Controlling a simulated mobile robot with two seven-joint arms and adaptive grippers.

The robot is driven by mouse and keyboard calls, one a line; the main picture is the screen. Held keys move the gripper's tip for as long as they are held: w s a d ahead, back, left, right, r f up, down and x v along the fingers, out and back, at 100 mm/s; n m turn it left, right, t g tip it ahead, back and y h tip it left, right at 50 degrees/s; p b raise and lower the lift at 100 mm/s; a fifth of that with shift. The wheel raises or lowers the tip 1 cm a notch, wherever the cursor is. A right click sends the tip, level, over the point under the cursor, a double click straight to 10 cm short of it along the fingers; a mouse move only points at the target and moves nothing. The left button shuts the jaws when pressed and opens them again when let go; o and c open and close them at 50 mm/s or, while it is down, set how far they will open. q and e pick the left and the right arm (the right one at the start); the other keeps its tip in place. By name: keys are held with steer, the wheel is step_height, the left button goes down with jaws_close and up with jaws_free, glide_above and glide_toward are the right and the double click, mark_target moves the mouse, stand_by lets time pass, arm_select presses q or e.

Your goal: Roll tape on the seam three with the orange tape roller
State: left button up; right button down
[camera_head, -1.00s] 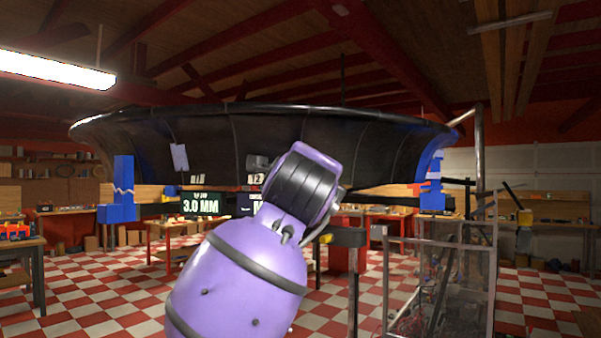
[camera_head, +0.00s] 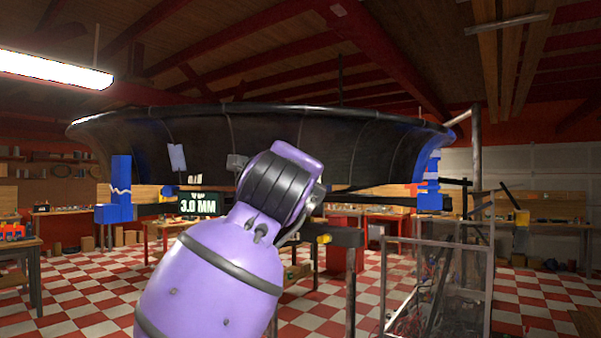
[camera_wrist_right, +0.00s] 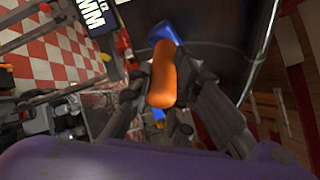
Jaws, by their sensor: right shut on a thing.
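The black duct (camera_head: 290,135) spans the upper middle of the head view, with thin vertical seam lines on its wall. I cannot tell which is seam three. In the right wrist view, the orange tape roller (camera_wrist_right: 161,78) shows as an orange cylinder between the dark fingers of my right gripper (camera_wrist_right: 160,92), which is shut on it. The dark duct wall (camera_wrist_right: 228,35) lies beyond it. Whether the roller touches the wall I cannot tell. In the head view my purple right arm hides the gripper and roller. My left gripper is in neither view.
Blue supports stand at the duct's left (camera_head: 121,180) and right (camera_head: 429,178). A pale tag (camera_head: 177,157) and a grey box (camera_head: 237,162) sit on the wall. A screen (camera_head: 198,204) reads 3.0 MM. A metal-framed clear panel (camera_head: 437,285) stands at right. Checkered floor is open at left.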

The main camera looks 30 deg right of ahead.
steer(key=shift+s+d, duration=0.75)
steer(key=shift+d, duration=1.15)
steer(key=shift+w+a, duration=0.25)
steer(key=shift+a, duration=0.4)
steer(key=shift+w+a, duration=0.25)
steer(key=shift+a, duration=0.4)
steer(key=shift+w+a, duration=0.25)
steer(key=shift+a, duration=0.4)
steer(key=shift+s, duration=0.1)
steer(key=shift+s+a+f, duration=0.25)
steer(key=shift+s+a, duration=0.05)
steer(key=shift+s, duration=0.55)
steer(key=shift+s+a+f, duration=0.3)
steer(key=shift+s+a, duration=0.05)
steer(key=shift+s, duration=0.55)
steer(key=shift+s+a+f, duration=0.25)
steer(key=shift+s+a, duration=0.05)
steer(key=shift+s, duration=0.55)
steer(key=shift+s, duration=0.1)
steer(key=shift+s+a+f, duration=0.2)
steer(key=shift+s+a, duration=0.05)
steer(key=shift+s, duration=0.4)
steer(key=shift+s+a+f, duration=0.15)
steer(key=shift+s+a, duration=0.1)
steer(key=shift+s, duration=0.35)
